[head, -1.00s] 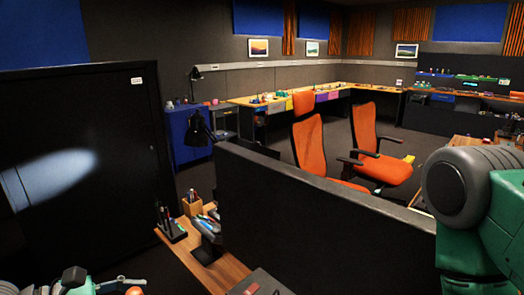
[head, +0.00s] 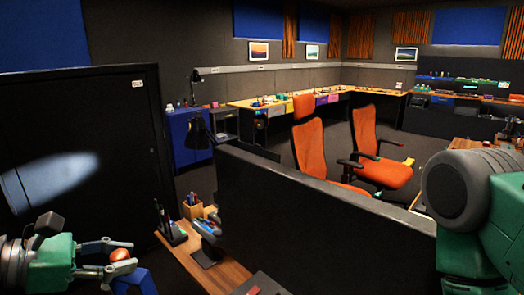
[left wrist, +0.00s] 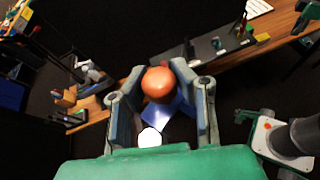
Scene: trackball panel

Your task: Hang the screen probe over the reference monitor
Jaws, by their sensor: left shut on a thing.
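My left gripper (head: 118,258) is at the lower left of the head view. Its fingers are closed around an orange ball-shaped part (head: 121,254), seemingly the screen probe's grip. A blue part (head: 134,281) hangs just below it. My right gripper is not in view; only green and grey parts of my right arm show.
A wooden desk (head: 212,272) lies between gripper and panel, with a pen tray (head: 172,235), a wooden pen cup (head: 192,210) and a dark stand (head: 206,257). A black cabinet (head: 90,130) stands left. Orange chairs (head: 312,148) are behind the panel.

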